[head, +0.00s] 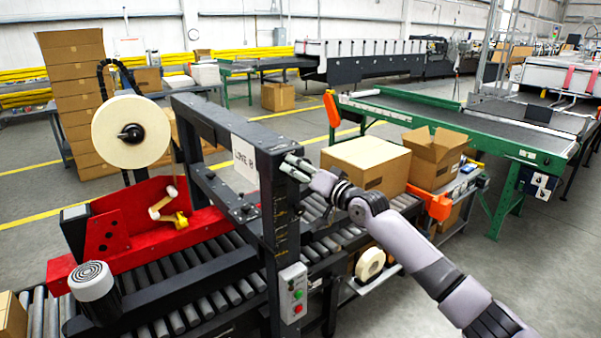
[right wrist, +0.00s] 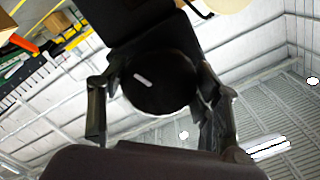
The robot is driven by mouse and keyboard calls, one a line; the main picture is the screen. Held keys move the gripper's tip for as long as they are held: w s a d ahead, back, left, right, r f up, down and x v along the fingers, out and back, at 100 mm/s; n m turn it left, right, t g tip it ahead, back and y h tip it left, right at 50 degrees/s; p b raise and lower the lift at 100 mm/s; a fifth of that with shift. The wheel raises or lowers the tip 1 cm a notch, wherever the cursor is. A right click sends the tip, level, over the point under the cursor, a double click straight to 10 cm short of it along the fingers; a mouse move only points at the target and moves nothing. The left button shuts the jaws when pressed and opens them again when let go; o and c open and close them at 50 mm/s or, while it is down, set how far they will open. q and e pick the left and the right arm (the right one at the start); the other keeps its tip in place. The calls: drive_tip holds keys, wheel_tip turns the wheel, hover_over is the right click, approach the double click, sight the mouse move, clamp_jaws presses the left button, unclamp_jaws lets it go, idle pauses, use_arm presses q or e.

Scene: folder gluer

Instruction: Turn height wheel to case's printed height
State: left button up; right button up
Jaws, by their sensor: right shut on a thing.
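My right gripper (head: 301,166) is at the top of the black post of the case sealer (head: 280,250). In the right wrist view its two fingers (right wrist: 160,112) are on either side of a round black wheel (right wrist: 150,92) with a short white mark, and it is shut on it. In the head view the wheel is mostly hidden by the gripper. Small pale marks run down the post, too small to read. A closed cardboard case (head: 362,160) stands behind my right arm; any printed height is unreadable. My left gripper is out of view.
A tape roll (head: 131,132) and red side plate (head: 125,228) are on the sealer's left. A button box (head: 293,292) hangs on the post. An open carton (head: 435,155) stands right of the case. A green-framed conveyor (head: 460,125) is beyond.

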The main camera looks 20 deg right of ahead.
drive_tip(key=shift+f+n+b, duration=0.15)
drive_tip(key=shift+n+b, duration=0.85)
drive_tip(key=shift+n, duration=0.1)
drive_tip(key=shift+n+b, duration=0.45)
drive_tip(key=shift+n, duration=0.45)
drive_tip(key=n, duration=0.2)
drive_tip(key=shift+n, duration=0.3)
drive_tip(key=shift+d+n, duration=0.1)
drive_tip(key=shift+n, duration=1.5)
drive_tip(key=o, duration=1.2)
